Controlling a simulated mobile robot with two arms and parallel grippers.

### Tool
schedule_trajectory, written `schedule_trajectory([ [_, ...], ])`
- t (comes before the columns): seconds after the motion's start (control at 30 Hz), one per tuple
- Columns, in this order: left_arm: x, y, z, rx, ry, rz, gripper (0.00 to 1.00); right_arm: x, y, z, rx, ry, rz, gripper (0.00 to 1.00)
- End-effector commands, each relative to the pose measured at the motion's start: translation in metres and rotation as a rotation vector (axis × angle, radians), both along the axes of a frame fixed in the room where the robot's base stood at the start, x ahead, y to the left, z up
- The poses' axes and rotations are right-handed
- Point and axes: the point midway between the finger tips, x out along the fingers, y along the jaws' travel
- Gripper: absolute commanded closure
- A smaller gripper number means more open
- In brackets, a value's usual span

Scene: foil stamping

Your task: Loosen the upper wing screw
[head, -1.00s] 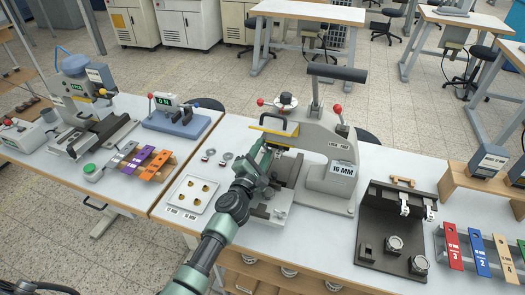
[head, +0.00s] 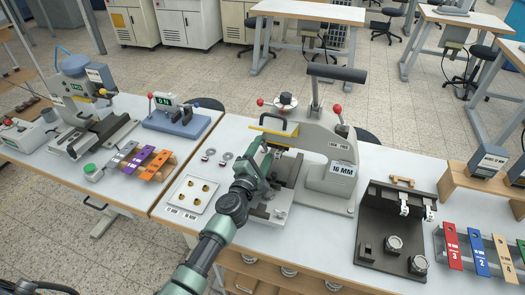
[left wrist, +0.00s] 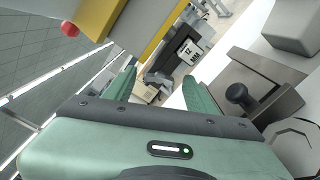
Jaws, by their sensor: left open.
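The grey press (head: 318,145) stands on the middle table, with a dark crossbar handle (head: 337,72) on top and a yellow strip (head: 272,131) at its head. My left gripper (head: 267,152) is at the front left of the press head, just below the yellow strip. In the left wrist view its two fingers (left wrist: 160,88) are apart, with nothing clearly held between them. A dark round knob (left wrist: 238,95) on a grey block is right of the fingers there. I cannot make out the upper wing screw for certain; the gripper and press head cover that area. My right gripper is out of view.
A white plate (head: 188,206) with small gold pieces lies left of my arm. A dark fixture (head: 380,225) stands at the right, beside colored strips (head: 480,250). Another press (head: 85,105) stands on the left table. Some table surface between plate and press is clear.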

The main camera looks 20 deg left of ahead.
Motion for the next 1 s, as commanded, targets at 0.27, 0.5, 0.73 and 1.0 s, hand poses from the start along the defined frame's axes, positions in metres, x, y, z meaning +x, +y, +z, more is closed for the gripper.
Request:
schedule_trajectory([
  [0.27, -0.046, 0.002, -0.001, 0.001, 0.003, 0.0, 0.44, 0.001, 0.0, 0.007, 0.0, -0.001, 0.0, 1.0],
  [0.5, -0.072, 0.002, -0.001, 0.001, 0.002, -0.001, 0.44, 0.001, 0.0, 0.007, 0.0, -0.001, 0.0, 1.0],
  [0.73, -0.074, 0.002, 0.0, 0.0, 0.0, 0.0, 0.44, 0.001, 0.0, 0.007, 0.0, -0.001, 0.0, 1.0],
  [1.0, -0.074, 0.002, 0.0, 0.001, 0.001, 0.0, 0.44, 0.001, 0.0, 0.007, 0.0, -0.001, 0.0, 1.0],
])
